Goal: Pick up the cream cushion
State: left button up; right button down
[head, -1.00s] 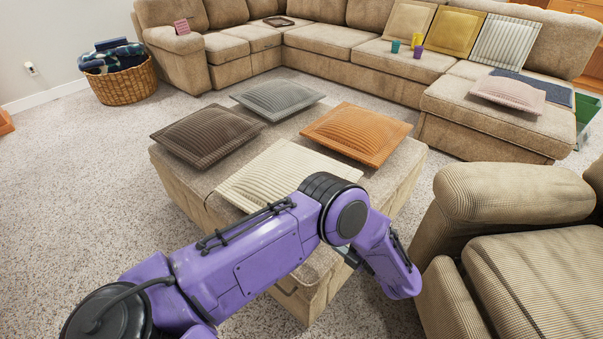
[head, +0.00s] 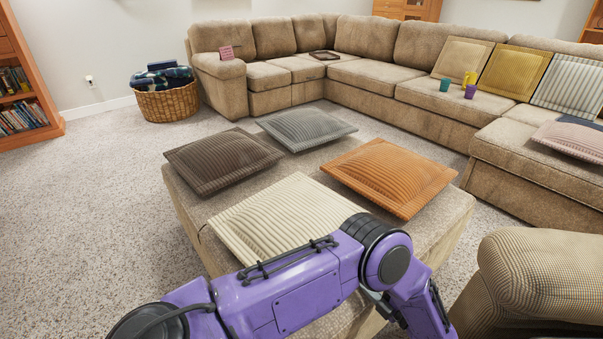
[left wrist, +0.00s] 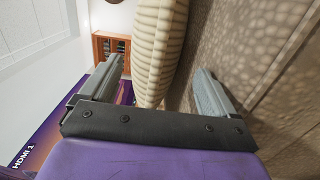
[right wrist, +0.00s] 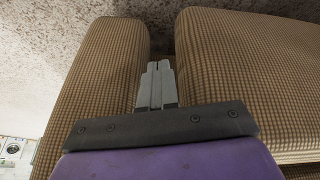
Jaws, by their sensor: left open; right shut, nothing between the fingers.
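The cream cushion (head: 285,217) is ribbed and lies on the near part of the beige ottoman (head: 190,215). My left arm crosses in front of its near edge and hides part of it. My left gripper (head: 385,300) is mostly hidden below the arm's bend, by the ottoman's near right side. In the left wrist view the open left gripper (left wrist: 155,82) has the cushion's edge (left wrist: 157,45) in the gap between its fingers, nearer the left finger. Contact cannot be told. My right gripper (right wrist: 156,85) is shut and empty, in front of a checked armchair (right wrist: 250,70).
Brown (head: 222,160), grey (head: 305,128) and orange (head: 390,175) cushions share the ottoman. The armchair (head: 550,275) stands close at the right. A sectional sofa (head: 350,75) with more cushions and cups runs behind. Carpet (head: 90,220) is clear at left.

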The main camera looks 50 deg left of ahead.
pick_arm(q)
jog(key=a, duration=0.3)
jog(key=w+a+b, duration=0.1)
jog(key=a, duration=0.6)
jog(key=shift+w+b, duration=0.2)
jog(key=shift+b, duration=0.2)
jog(key=shift+a, duration=0.25)
jog(key=shift+r, duration=0.1)
jog(key=c, duration=1.2)
